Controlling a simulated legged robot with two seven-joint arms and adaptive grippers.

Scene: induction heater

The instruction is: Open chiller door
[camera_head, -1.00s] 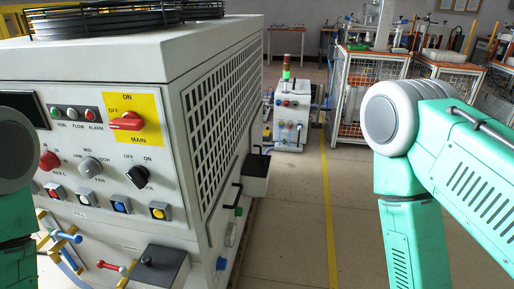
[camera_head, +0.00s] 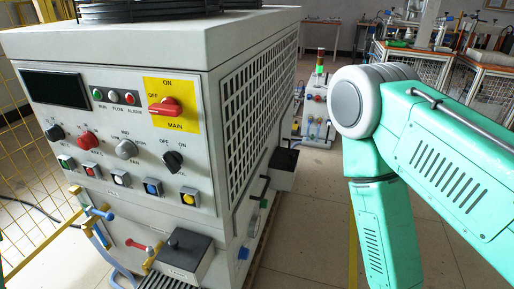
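A large white machine cabinet (camera_head: 100,139), which I take to be the chiller, fills the left and middle of the head view. Its front panel has a dark display, a red MAIN switch (camera_head: 165,107) on a yellow plate, knobs and a row of coloured buttons. A slotted grille (camera_head: 250,105) covers its right side. I cannot tell which part is the door. My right arm shows at the right, with a green upper link and a grey joint, beside the cabinet and apart from it. Neither gripper is in view.
A yellow mesh fence (camera_head: 30,165) stands at the left. Valves with blue and red handles (camera_head: 97,213) and a dark box (camera_head: 185,252) stick out at the lower front. A smaller machine (camera_head: 317,110) and wire-caged benches (camera_head: 420,68) stand behind.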

